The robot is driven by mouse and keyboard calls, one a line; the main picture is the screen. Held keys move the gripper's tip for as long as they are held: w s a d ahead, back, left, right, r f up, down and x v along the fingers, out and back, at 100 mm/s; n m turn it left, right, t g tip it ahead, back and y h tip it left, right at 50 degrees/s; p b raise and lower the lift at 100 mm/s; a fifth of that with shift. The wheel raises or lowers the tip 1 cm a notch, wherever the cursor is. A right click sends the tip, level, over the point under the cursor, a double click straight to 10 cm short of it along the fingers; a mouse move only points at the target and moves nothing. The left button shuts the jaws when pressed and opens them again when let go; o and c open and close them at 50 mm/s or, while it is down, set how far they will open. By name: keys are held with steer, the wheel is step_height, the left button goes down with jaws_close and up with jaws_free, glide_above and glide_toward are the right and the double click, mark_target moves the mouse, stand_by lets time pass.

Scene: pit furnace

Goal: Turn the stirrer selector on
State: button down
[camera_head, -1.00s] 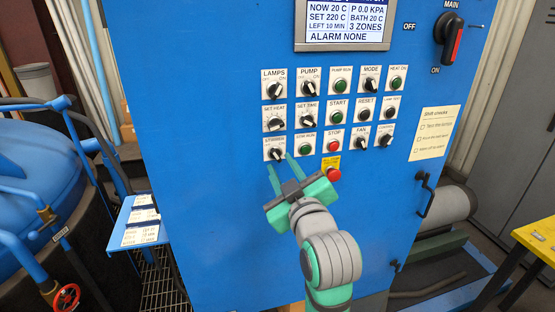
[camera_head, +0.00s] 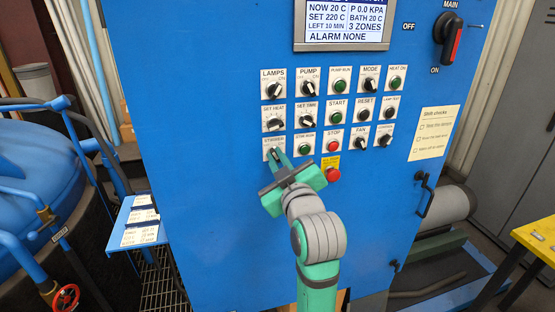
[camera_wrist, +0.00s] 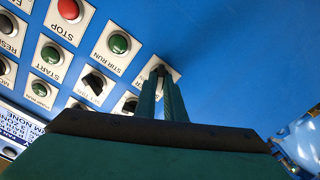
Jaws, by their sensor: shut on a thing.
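The stirrer selector (camera_head: 267,151) is a knob on a white plate labelled STIRRER, at the lower left of the button grid on the blue panel. My gripper (camera_head: 275,154) reaches it with its green fingers closed around the knob. In the wrist view the two fingertips (camera_wrist: 160,74) meet on the dark knob at the white plate (camera_wrist: 174,73). The fingers hide most of the knob, so I cannot tell which way it points.
The green STIR RUN button (camera_head: 305,149) is close on the right, with the red STOP button (camera_head: 333,147) beyond it. The SET HEAT knob (camera_head: 274,123) is just above. A red emergency button (camera_head: 332,176) sits lower right. A blue shelf with cards (camera_head: 140,232) is at left.

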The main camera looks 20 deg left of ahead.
steer(key=shift+m, duration=0.3)
steer(key=m, duration=1.1)
steer(key=shift+w+d, duration=0.1)
steer(key=shift+w, duration=0.05)
steer(key=shift+m, duration=0.3)
stand_by(0.3)
steer(key=c, duration=1.8)
jaws_free()
steer(key=shift+c, duration=0.2)
steer(key=shift+d, duration=0.1)
